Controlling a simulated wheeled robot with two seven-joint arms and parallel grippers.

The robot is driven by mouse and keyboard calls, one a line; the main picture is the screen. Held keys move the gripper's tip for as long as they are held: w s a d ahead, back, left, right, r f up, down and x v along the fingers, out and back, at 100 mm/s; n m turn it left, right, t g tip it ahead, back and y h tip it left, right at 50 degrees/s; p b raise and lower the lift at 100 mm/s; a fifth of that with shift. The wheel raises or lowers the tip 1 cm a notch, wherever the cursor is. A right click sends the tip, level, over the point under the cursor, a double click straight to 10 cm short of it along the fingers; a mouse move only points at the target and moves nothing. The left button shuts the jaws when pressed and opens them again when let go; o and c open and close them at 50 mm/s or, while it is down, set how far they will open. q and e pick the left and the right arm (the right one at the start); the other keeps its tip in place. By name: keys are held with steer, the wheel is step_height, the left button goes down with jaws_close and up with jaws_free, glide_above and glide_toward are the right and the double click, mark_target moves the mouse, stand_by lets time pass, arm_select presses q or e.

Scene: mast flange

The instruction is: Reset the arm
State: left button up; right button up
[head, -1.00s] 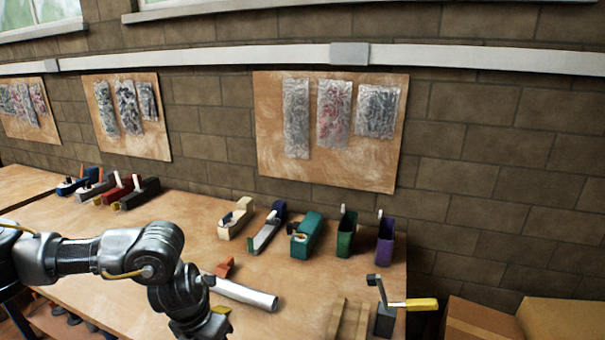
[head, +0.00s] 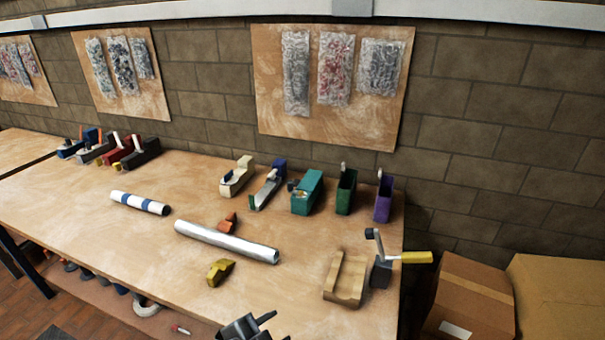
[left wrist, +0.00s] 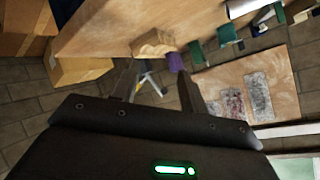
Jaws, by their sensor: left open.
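My left gripper (head: 250,325) shows only in part at the bottom edge of the head view, in front of the table's near edge. In the left wrist view its two fingers (left wrist: 157,78) stand apart with nothing held between them. The rest of the left arm is out of the head view. My right gripper is in neither view.
On the wooden table (head: 120,235) lie a silver tube (head: 226,242), a striped tube (head: 139,203), a yellow piece (head: 220,271) and an orange piece (head: 228,222). A wooden cradle (head: 345,278) and yellow-handled crank (head: 381,272) stand right. Cardboard boxes (head: 468,297) are beyond.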

arm_select(q)
steer(key=s+a+f+n+g+y, duration=0.3)
steer(key=s+a+f+n, duration=0.3)
steer(key=s+a, duration=0.3)
steer(key=s+a+f+n+g+y, duration=0.3)
steer(key=s+a+f+n, duration=0.35)
steer(key=s+a, duration=0.3)
step_height(320, 180, down, 33)
steer(key=s+g+b, duration=0.2)
steer(key=b, duration=0.4)
steer(key=s+a+f+m+b, duration=0.1)
steer(key=s+a+f+b, duration=0.2)
steer(key=s+f, duration=1.1)
step_height(320, 180, down, 4)
steer(key=shift+s+a+f+g+y, duration=0.1)
steer(key=shift+s+a+g+y, duration=0.25)
steer(key=shift+a, duration=0.4)
